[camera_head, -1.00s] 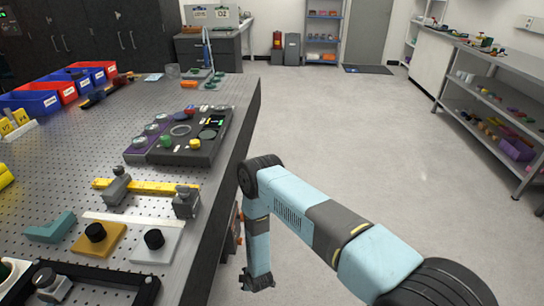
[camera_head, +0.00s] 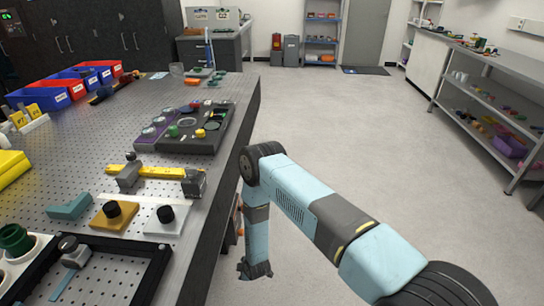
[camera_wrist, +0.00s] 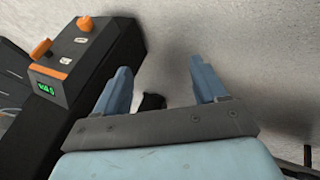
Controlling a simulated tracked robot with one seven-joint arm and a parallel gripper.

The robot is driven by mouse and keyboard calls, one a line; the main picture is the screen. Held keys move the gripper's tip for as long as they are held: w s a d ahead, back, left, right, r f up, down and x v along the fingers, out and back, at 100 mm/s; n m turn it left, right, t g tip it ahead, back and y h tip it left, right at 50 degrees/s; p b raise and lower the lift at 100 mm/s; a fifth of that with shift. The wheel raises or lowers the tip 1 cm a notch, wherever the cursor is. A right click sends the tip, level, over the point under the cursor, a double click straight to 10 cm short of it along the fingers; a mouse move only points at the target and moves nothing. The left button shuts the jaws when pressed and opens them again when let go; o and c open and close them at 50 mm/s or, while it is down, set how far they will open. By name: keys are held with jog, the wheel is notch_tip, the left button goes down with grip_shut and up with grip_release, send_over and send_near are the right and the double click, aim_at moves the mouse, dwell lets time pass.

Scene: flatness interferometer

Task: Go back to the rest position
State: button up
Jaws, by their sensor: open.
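My gripper (camera_head: 255,271) hangs pointing down beside the right edge of the dark perforated optical table (camera_head: 90,150), over the floor. My arm bends down to it from the lower right of the head view. In the wrist view my gripper (camera_wrist: 161,74) shows two blue fingers spread wide apart with nothing between them but grey floor and a small dark shape. In the head view its fingers are small, and no object shows in them.
A dark box with orange knobs and a green display (camera_wrist: 46,88) is close left of my fingers in the wrist view. The table holds a yellow bar (camera_head: 155,171), a dark panel (camera_head: 187,130) and bins. Open floor (camera_head: 340,130) lies right; shelving (camera_head: 490,110) stands far right.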

jog(key=w+d+r+m, duration=0.1)
jog(key=w+r, duration=0.4)
jog(key=r, duration=0.4)
jog(key=w+d+r+m, duration=0.1)
jog(key=w+r, duration=0.3)
jog(key=r, duration=0.5)
jog(key=w+d+r+m, duration=0.1)
jog(key=w+r, duration=0.4)
jog(key=r, duration=0.4)
jog(key=d+r+m+h, duration=0.15)
jog(key=d+r, duration=0.45)
jog(key=r, duration=0.8)
jog(key=d+r+m, duration=0.3)
jog(key=d+r, duration=0.3)
jog(key=r, duration=0.9)
jog(key=s+d+r+m+h, duration=0.1)
jog(key=s+d+r+m, duration=0.2)
jog(key=s+d+r, duration=0.55)
jog(key=s+d+r+m+h, duration=0.15)
jog(key=s+d+r, duration=0.35)
jog(key=r, duration=0.6)
jog(key=s+d+r+m, duration=0.2)
jog(key=s, duration=0.5)
jog(key=s+d+r+m, duration=0.2)
jog(key=s+d, duration=0.1)
jog(key=s, duration=0.5)
jog(key=s+d+r+m, duration=0.2)
jog(key=s, duration=0.6)
jog(key=shift+s+d+r, duration=0.2)
jog(key=shift+s+d, duration=0.05)
